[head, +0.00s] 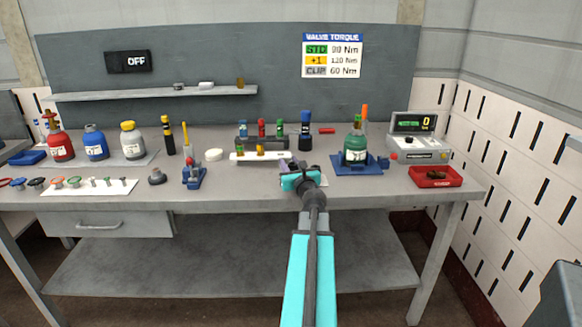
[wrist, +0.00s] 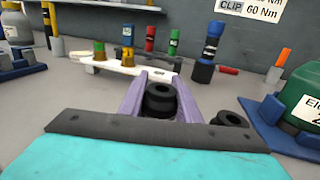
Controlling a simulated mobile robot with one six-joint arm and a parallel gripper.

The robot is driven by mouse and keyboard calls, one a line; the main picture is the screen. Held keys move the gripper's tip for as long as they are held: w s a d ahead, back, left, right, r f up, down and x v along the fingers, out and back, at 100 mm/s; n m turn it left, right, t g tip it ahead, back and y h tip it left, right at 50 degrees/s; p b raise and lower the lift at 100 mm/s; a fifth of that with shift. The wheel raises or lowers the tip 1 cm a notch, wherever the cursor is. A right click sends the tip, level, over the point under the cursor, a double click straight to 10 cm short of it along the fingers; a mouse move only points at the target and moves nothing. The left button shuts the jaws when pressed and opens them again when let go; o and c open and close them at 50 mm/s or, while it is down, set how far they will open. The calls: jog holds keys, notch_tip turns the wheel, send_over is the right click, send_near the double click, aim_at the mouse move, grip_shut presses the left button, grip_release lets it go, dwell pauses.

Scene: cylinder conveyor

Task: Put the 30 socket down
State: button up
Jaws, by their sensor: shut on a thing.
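My gripper (head: 296,170) reaches over the middle of the bench. In the wrist view its two purple fingers (wrist: 158,103) are shut on a black socket (wrist: 160,101). The socket is round with an open top and stands roughly upright between the fingers. No size mark is readable on it, so I cannot tell from its face that it is the 30. Its lower part is hidden by the gripper, so I cannot tell whether it touches the bench. A second black ring-shaped piece (wrist: 230,119) is just right of the gripper, apart from it.
A white holder (head: 275,156) with brass-coloured pieces lies behind my gripper. A green cylinder (head: 355,148) in a blue stand is to the right, with a red tray (head: 435,177) beyond. Bare bench (head: 240,180) lies to the left of my gripper.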

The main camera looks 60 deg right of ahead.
jog(key=shift+f, duration=0.55)
jog(key=shift+f, duration=0.2)
jog(key=o, duration=1.1)
jog(key=shift+o, duration=0.2)
jog(key=shift+r, duration=0.25)
jog(key=shift+v, duration=3.2)
jog(key=shift+r+p, duration=0.1)
jog(key=shift+p, duration=0.55)
jog(key=p, duration=0.3)
jog(key=shift+s+a, duration=0.25)
jog(key=shift+a, duration=0.1)
